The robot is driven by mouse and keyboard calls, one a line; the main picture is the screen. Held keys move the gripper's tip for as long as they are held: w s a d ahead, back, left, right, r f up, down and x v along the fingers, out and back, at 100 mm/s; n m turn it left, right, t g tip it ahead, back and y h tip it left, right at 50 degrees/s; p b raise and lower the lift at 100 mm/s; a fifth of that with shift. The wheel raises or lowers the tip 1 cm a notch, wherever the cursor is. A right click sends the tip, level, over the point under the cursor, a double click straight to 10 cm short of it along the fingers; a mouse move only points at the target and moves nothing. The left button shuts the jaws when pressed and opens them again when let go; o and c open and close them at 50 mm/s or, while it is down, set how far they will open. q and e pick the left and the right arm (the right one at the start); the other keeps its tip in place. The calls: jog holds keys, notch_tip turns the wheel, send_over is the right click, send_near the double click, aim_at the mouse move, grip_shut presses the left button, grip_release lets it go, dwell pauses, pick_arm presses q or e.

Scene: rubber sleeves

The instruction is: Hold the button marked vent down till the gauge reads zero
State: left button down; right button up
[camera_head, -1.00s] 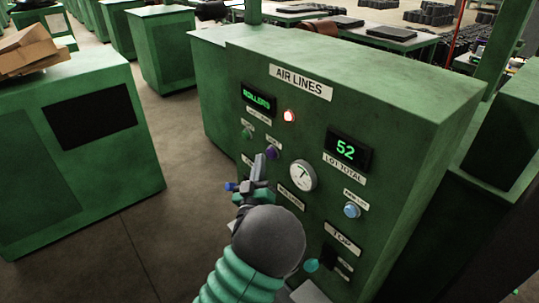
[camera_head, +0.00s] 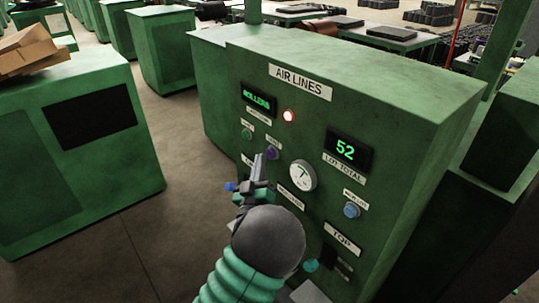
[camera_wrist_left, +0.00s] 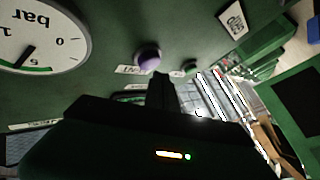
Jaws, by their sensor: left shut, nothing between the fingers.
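A purple button (camera_head: 271,152) is on the green panel, just beyond my left fingertips. It shows larger in the left wrist view (camera_wrist_left: 149,56), beside a small label that seems to read VENT upside down. My left gripper (camera_head: 258,162) is shut and empty, pointing at the panel just left of the button. In the left wrist view its fingers (camera_wrist_left: 163,84) end close to the button, with no clear contact. The round white gauge (camera_head: 303,175) is to the right; in the left wrist view its needle (camera_wrist_left: 27,56) points away from the 0. My right gripper is out of view.
The AIR LINES panel (camera_head: 301,82) also carries a green button (camera_head: 246,134), a lit red lamp (camera_head: 289,116), a display reading 52 (camera_head: 346,149) and a blue button (camera_head: 351,210). A green cabinet (camera_head: 80,200) stands left across open floor (camera_head: 165,215).

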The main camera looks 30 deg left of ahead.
pick_arm(q)
jog(key=shift+w, duration=0.1)
jog(key=shift+w+d, duration=0.15)
jog(key=shift+w, duration=0.1)
jog(key=shift+w+d+r+b, duration=0.1)
jog(key=shift+w+d+b, duration=0.05)
jog(key=shift+w+b, duration=0.15)
dwell(3.4)
jog(key=shift+s, duration=0.1)
dwell(0.7)
jog(key=shift+s+a, duration=0.3)
jog(key=shift+s, duration=0.3)
jog(key=shift+s, duration=0.1)
jog(key=s, duration=0.1)
jog(key=s+a, duration=0.1)
jog(key=s, duration=0.1)
jog(key=s+a+b, duration=0.1)
jog(key=shift+s, duration=0.2)
